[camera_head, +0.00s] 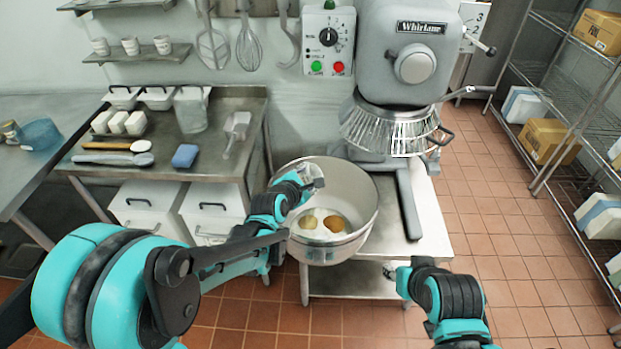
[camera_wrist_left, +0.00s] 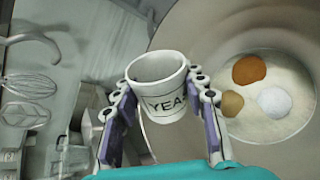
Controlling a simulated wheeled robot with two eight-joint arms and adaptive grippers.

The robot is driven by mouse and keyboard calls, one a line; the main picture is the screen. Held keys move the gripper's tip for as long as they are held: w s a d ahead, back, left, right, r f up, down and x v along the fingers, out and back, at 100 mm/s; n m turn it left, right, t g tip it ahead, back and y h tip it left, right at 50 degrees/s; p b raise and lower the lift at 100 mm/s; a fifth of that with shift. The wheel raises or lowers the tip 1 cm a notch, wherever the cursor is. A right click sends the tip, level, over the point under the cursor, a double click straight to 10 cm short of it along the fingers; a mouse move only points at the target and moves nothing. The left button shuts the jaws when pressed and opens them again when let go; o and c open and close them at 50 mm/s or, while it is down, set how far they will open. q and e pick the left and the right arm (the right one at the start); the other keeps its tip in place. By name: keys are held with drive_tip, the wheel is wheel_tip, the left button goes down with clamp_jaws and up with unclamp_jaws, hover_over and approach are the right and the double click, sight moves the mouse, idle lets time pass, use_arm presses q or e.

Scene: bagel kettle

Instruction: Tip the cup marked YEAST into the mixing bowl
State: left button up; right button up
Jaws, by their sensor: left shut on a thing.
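My left gripper (camera_wrist_left: 160,115) is shut on the white cup marked YEAST (camera_wrist_left: 165,98), with "YEA" showing and fingers on both sides. In the wrist view the cup's inside looks pale, and I see no clear contents. In the head view my left gripper (camera_head: 302,186) is at the mixing bowl's upper left rim; the cup (camera_head: 314,174) is mostly hidden there. The large metal mixing bowl (camera_head: 352,185) holds a pale heap with brown, tan and white piles; it also shows in the wrist view (camera_wrist_left: 222,40). My right gripper (camera_head: 391,270) is small and unclear at the bench's front right.
The mixer (camera_head: 412,70) with its wire guard (camera_head: 392,128) stands behind the bowl. A side table (camera_head: 215,160) at left holds tubs, a jug, a scoop and a blue block. Small cups stand on a wall shelf (camera_head: 140,56). Shelving (camera_head: 545,110) is at right.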

use_arm(q)
drive_tip(key=s+a+n+h+b, duration=0.1)
drive_tip(key=a, duration=0.2)
drive_tip(key=s+a+n+h+b, duration=0.1)
drive_tip(key=s+a+n+b, duration=0.1)
drive_tip(key=a, duration=0.2)
drive_tip(key=s+a+n+t+h+b, duration=0.1)
drive_tip(key=s+a+h, duration=0.1)
drive_tip(key=a, duration=0.2)
drive_tip(key=shift+a+f+n, duration=0.2)
drive_tip(key=shift+a+n, duration=0.05)
drive_tip(key=shift+n, duration=0.15)
